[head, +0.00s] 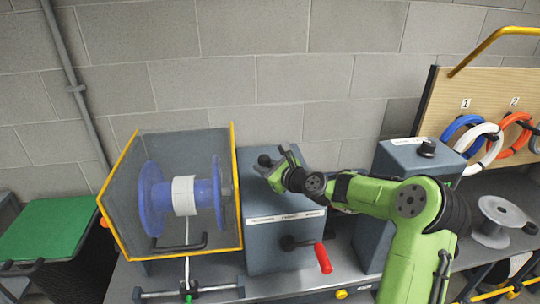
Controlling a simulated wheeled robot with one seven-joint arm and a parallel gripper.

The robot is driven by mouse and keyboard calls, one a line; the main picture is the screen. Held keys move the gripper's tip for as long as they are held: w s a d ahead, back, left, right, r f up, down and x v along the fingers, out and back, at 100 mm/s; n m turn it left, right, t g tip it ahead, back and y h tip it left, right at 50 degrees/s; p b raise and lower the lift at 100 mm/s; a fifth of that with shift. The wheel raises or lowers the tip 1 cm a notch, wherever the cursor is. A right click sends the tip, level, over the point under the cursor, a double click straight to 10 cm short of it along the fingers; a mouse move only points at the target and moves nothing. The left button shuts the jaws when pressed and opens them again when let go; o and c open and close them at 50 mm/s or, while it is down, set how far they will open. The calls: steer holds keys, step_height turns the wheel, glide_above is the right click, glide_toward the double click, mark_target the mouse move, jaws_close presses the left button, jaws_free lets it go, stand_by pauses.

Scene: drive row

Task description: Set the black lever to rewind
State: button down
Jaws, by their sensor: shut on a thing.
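The black lever shows as a round black knob (265,160) on the top of a blue-grey drive box (285,262). My gripper (276,168) reaches in from the right, is at the lever and is shut on it. The fingers and wrist hide most of the lever's shaft, so its exact setting cannot be told. A white label strip (286,217) with several small words runs along the box's front top edge; the words are too small to read surely.
A crank with a red handle (323,258) sticks out of the box front. Left is a yellow-edged guard (124,195) around a blue reel (150,197). Right are another blue-grey box (400,157) with a black knob, a grey spool (497,215) and hanging cable coils (487,147).

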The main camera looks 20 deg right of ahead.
steer(key=shift+w+a+f+n+g+h+p, duration=0.1)
steer(key=shift+w+a+n+g+h+p, duration=0.1)
steer(key=shift+a+n+p, duration=0.2)
steer(key=shift+w+a+n+g+h+p, duration=0.1)
steer(key=shift+a+n+g+h+p, duration=0.1)
steer(key=shift+a+n+p, duration=0.15)
steer(key=c, duration=1.2)
jaws_free()
steer(key=shift+o, duration=0.7)
steer(key=shift+s+a+f, duration=0.1)
steer(key=shift+f, duration=0.05)
steer(key=shift+s+d, duration=0.25)
steer(key=shift+s, duration=0.1)
steer(key=v, duration=1.5)
steer(key=shift+a, duration=0.2)
